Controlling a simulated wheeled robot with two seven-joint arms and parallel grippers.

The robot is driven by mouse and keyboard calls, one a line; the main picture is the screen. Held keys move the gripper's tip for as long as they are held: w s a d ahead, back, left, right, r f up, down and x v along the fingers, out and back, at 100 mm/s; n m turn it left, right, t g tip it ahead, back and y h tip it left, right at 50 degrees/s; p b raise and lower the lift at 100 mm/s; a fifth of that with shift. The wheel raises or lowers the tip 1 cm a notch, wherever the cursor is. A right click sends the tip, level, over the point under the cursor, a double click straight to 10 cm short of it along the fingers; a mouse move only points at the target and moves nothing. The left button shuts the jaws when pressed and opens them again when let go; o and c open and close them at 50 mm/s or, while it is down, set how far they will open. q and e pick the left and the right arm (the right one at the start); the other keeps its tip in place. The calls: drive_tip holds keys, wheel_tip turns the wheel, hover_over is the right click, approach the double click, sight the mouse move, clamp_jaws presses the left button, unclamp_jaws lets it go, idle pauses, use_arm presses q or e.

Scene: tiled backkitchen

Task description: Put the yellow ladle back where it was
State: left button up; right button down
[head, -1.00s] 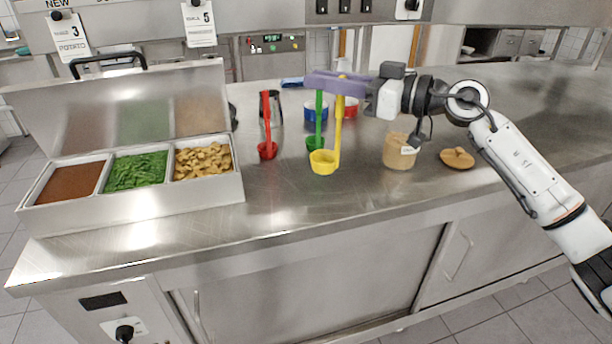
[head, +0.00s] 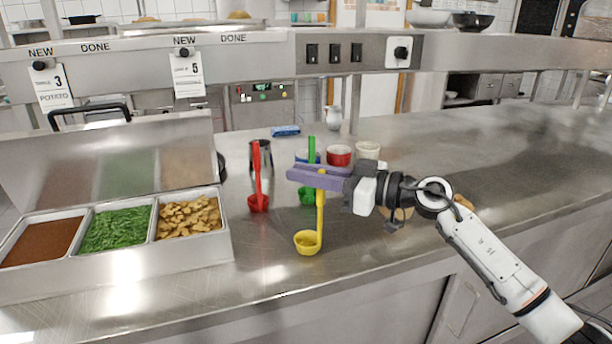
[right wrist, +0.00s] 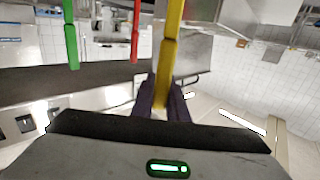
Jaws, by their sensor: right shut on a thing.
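The yellow ladle (head: 319,215) hangs upright, bowl down, in front of the counter's row of utensils. My right gripper (head: 318,177), with purple fingers, is shut on the upper part of its handle. In the right wrist view, the yellow handle (right wrist: 170,50) runs up from between the purple fingers (right wrist: 160,100). I cannot tell whether its bowl touches the counter. A green ladle (head: 312,150) stands just behind, partly hidden by the gripper. A red ladle (head: 257,180) stands to the left. My left gripper is not in view.
Food bins (head: 120,232) with an open lid stand at left. A metal pot (head: 261,155), a red bowl (head: 339,155) and a pale cup (head: 368,150) are behind. A jar (head: 397,214) is partly hidden under my right arm. The counter (head: 500,130) is clear at back right.

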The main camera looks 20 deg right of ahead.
drive_tip(key=c, duration=1.7)
unclamp_jaws()
drive_tip(key=shift+c, duration=0.2)
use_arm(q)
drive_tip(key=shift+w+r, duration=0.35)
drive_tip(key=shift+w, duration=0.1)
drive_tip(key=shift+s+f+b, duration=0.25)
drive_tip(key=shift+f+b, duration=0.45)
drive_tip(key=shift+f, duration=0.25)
use_arm(e)
drive_tip(key=v, duration=1.2)
